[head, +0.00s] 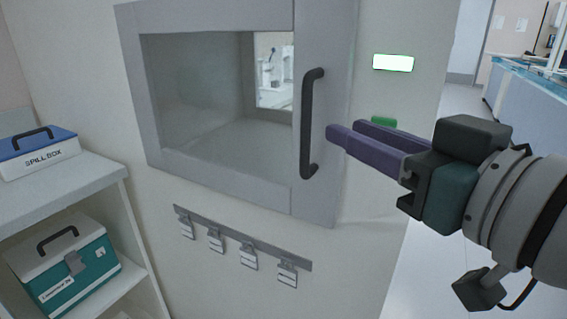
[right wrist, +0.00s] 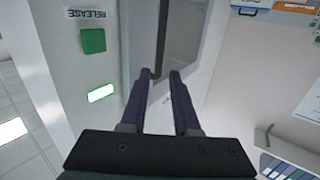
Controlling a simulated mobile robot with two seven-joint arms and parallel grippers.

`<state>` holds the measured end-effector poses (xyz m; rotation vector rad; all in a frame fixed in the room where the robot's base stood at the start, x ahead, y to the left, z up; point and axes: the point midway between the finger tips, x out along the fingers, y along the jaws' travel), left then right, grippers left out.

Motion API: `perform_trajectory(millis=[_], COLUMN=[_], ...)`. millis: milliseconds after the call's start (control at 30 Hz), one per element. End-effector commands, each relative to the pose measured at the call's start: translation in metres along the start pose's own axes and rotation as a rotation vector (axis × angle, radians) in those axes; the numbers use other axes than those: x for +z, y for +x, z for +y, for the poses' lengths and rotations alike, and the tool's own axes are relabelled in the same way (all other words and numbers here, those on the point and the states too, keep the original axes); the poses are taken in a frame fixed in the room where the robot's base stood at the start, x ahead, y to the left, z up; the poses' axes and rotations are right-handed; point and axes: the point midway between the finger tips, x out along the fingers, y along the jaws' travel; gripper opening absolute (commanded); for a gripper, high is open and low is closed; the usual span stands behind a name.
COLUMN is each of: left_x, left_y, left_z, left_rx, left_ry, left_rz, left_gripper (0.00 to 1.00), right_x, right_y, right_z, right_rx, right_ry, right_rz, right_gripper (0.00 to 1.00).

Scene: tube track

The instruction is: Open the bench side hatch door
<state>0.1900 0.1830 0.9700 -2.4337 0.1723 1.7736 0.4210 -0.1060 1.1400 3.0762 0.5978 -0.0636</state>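The hatch door (head: 215,185) is a grey framed door with a window in the pale wall. It looks shut. Its dark vertical bar handle (head: 307,125) is on the right side of the frame. My right gripper (head: 347,128) has purple fingers pointing left at the handle, with the tips just to its right. In the right wrist view, the fingers (right wrist: 161,74) are apart and empty, and the handle (right wrist: 162,35) lies beyond the tips, about in line with the gap. I see no contact. My left gripper is not in view.
A lit green-white panel (head: 393,62) is right of the door. A green button (right wrist: 93,41) marked RELEASE is near it. Several tags hang on a rail (head: 240,238) below the door. A shelf at left holds a spill box (head: 38,155) and a teal case (head: 65,265).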

Motion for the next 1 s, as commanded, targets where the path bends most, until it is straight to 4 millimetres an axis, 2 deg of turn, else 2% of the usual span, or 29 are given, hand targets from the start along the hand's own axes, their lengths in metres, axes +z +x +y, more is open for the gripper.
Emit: perform_trajectory(millis=[33, 267, 500, 700, 1000], left_x=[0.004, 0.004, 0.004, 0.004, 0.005], left_y=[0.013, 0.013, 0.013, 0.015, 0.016], left_z=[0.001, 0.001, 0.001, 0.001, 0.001], left_rx=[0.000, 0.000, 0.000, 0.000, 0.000], left_ry=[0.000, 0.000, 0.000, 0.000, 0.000], left_rz=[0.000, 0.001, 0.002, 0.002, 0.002], left_gripper=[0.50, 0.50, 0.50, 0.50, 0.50], right_x=[0.009, 0.003, 0.001, 0.001, 0.001], right_y=[0.002, 0.017, 0.062, 0.091, 0.103], right_z=[0.001, 0.001, 0.001, 0.001, 0.000], right_rx=[-0.002, -0.003, -0.004, -0.004, -0.004], right_ry=[-0.002, 0.000, 0.001, -0.001, -0.001], right_rz=[0.020, 0.047, 0.045, 0.042, 0.042], right_gripper=[0.30, 0.30, 0.30, 0.30, 0.30])
